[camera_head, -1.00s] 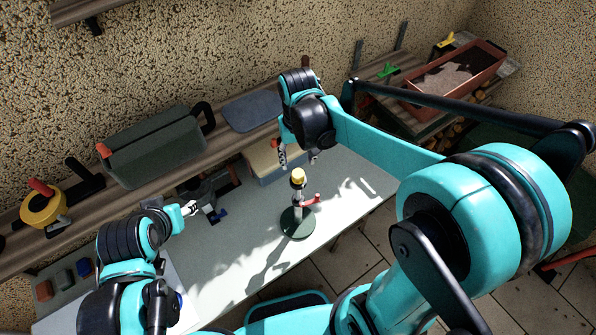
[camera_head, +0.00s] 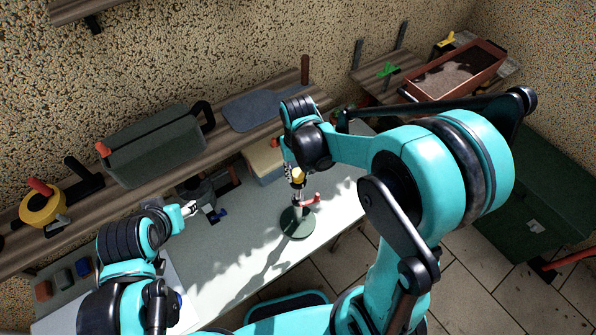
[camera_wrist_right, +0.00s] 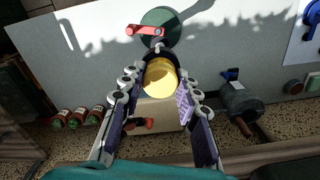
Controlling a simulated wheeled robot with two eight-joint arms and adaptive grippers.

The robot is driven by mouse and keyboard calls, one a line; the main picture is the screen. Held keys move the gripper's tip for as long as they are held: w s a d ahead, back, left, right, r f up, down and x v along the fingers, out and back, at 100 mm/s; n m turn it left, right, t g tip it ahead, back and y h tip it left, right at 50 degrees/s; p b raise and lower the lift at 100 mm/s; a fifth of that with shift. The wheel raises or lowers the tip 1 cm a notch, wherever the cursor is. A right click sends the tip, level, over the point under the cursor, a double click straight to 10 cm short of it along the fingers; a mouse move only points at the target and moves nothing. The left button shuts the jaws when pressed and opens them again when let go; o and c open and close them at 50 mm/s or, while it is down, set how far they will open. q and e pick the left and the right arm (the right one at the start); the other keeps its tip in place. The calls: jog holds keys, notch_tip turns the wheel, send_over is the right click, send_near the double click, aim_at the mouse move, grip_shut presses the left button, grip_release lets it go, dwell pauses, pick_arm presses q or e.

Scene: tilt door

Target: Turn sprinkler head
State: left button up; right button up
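The sprinkler stands upright on the bench, with a dark green round base (camera_head: 297,222), a red lever (camera_head: 311,201) and a yellow head (camera_head: 298,175) on top. In the right wrist view the yellow head (camera_wrist_right: 160,80) lies between the two fingers of my right gripper (camera_wrist_right: 161,88). The fingers are apart, one on each side of the head, and no firm grip shows. In the head view my right gripper (camera_head: 292,172) is at the head, partly hidden by its own wrist. My left gripper (camera_head: 190,209) is over the left part of the bench, away from the sprinkler; its fingers are too small to judge.
A shelf (camera_head: 230,140) behind the bench holds a dark green toolbox (camera_head: 155,150) and a yellow tape roll (camera_head: 43,210). A cardboard-coloured box (camera_head: 265,163) stands behind the sprinkler. The bench top (camera_head: 235,265) in front is mostly clear.

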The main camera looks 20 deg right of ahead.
jog(key=shift+c, duration=0.7)
jog(key=shift+m, duration=0.3)
jog(key=m+b, duration=0.1)
jog(key=m, duration=0.1)
jog(key=shift+f+m, duration=0.1)
jog(key=shift+m, duration=0.2)
jog(key=shift+m+b, duration=0.6)
jog(key=shift+m, duration=0.5)
jog(key=o, duration=1.2)
